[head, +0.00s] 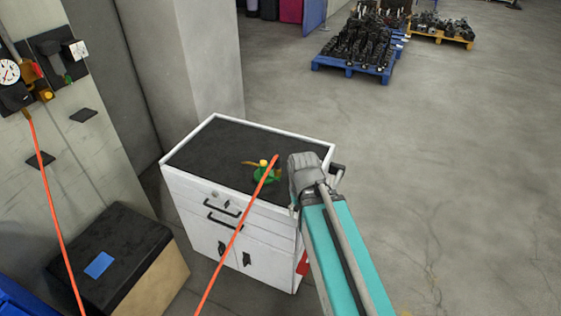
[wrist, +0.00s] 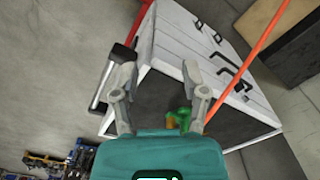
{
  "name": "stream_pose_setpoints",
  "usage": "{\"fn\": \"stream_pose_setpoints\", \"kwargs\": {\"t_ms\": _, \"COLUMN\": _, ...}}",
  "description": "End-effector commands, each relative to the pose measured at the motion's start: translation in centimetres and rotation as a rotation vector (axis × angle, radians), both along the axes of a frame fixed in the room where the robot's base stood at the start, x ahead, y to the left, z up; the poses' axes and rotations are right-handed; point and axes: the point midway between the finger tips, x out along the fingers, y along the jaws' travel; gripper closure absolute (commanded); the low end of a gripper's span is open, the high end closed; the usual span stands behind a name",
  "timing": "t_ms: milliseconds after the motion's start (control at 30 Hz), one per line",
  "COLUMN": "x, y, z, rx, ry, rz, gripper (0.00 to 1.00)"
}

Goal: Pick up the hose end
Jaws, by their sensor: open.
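An orange hose (head: 238,232) rises from the bottom edge in the head view and crosses in front of the cabinet. Its upper end (head: 276,157) shows over the cabinet top, just left of my arm's grey wrist. In the wrist view the hose (wrist: 262,47) runs down from the top right, and its lower part passes behind my right finger. My gripper (wrist: 157,74) is open and empty, with the cabinet's edge and side seen between its fingers.
A white cabinet (head: 181,196) with a black top carries a green and yellow object (head: 265,173) near the hose end. Another orange hose length (head: 51,205) hangs from the wall gauge (head: 9,72). A black-topped box (head: 120,238) stands left. Open floor lies right.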

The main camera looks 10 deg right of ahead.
Motion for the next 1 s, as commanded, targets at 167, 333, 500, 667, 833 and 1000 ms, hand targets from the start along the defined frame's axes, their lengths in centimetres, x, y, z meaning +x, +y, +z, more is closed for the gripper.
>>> {"fn": "stream_pose_setpoints", "kwargs": {"t_ms": 167, "x": 0.0, "y": 0.0, "z": 0.0, "rx": 0.000, "ry": 0.000, "rz": 0.000, "gripper": 0.43}}
{"fn": "stream_pose_setpoints", "kwargs": {"t_ms": 333, "x": 0.0, "y": 0.0, "z": 0.0, "rx": 0.000, "ry": 0.000, "rz": 0.000, "gripper": 0.41}}
{"fn": "stream_pose_setpoints", "kwargs": {"t_ms": 500, "x": 0.3, "y": 0.0, "z": -0.2, "rx": -0.011, "ry": 0.002, "rz": -0.011, "gripper": 0.19}}
{"fn": "stream_pose_setpoints", "kwargs": {"t_ms": 667, "x": 1.8, "y": 0.5, "z": -1.0, "rx": -0.069, "ry": 0.008, "rz": -0.059, "gripper": 0.19}}
{"fn": "stream_pose_setpoints", "kwargs": {"t_ms": 833, "x": 4.9, "y": 0.5, "z": -2.3, "rx": -0.201, "ry": 0.003, "rz": -0.186, "gripper": 0.19}}
{"fn": "stream_pose_setpoints", "kwargs": {"t_ms": 1000, "x": 9.2, "y": 0.9, "z": -3.5, "rx": -0.389, "ry": -0.053, "rz": -0.374, "gripper": 0.19}}
